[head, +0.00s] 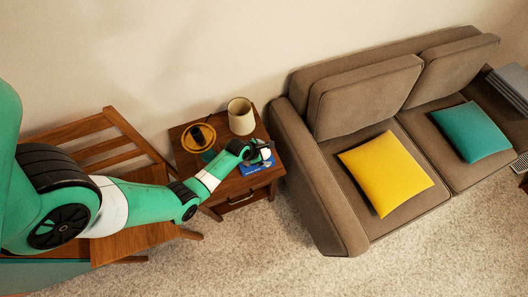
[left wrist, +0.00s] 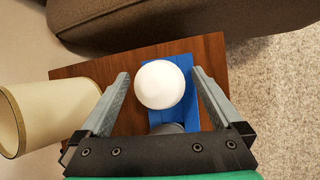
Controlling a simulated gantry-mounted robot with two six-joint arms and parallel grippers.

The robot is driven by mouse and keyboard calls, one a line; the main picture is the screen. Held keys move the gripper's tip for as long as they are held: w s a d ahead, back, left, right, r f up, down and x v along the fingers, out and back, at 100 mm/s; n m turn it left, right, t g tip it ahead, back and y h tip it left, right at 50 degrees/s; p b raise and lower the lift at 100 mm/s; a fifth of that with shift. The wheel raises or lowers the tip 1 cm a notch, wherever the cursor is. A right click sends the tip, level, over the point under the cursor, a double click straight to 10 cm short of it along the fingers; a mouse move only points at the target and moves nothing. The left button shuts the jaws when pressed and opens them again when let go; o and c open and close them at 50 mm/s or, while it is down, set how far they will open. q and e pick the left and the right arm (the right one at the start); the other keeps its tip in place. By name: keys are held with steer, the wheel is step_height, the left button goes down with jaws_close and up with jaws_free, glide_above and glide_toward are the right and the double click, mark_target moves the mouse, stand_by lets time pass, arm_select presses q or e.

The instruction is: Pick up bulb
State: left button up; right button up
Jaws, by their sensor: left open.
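The white round bulb (left wrist: 160,84) shows in the left wrist view, above a blue flat item (left wrist: 184,62) on the wooden side table. My left gripper (left wrist: 160,76) is open, with one finger on each side of the bulb and a visible gap on both sides. The bulb's base is hidden behind its round top and a grey part. In the head view my left gripper (head: 262,154) is over the front right of the table, and it mostly hides the bulb. My right gripper is not in view.
The side table (head: 182,146) also holds a cream lampshade-like cup (head: 241,117) and a yellow round tray (head: 210,136) with a dark item. A brown sofa (head: 300,165) stands close on the right. A wooden chair (head: 120,128) stands on the left.

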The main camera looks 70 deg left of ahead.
mark_target(266, 150)
arm_select(q)
steer(key=c, duration=1.4)
steer(key=shift+r, duration=0.15)
steer(key=shift+r+p, duration=0.25)
steer(key=shift+p, duration=0.1)
steer(key=r+p, duration=0.1)
steer(key=r, duration=0.1)
steer(key=r+p, duration=0.1)
steer(key=r, duration=0.1)
steer(key=shift+s+d+p, duration=0.15)
steer(key=shift+d+p, duration=0.15)
steer(key=shift+d, duration=0.05)
steer(key=s+d+r+p, duration=0.1)
steer(key=d+r+p, duration=0.1)
steer(key=d+p, duration=0.1)
steer(key=s+d+r+p, duration=0.2)
steer(key=d+r, duration=0.1)
steer(key=d, duration=0.2)
steer(key=s+d+r+p, duration=0.1)
steer(key=d+r+p, duration=0.2)
steer(key=d, duration=0.1)
steer(key=shift+s+d+r+p, duration=0.15)
steer(key=shift+s+d+p, duration=0.05)
steer(key=shift+s+p, duration=0.2)
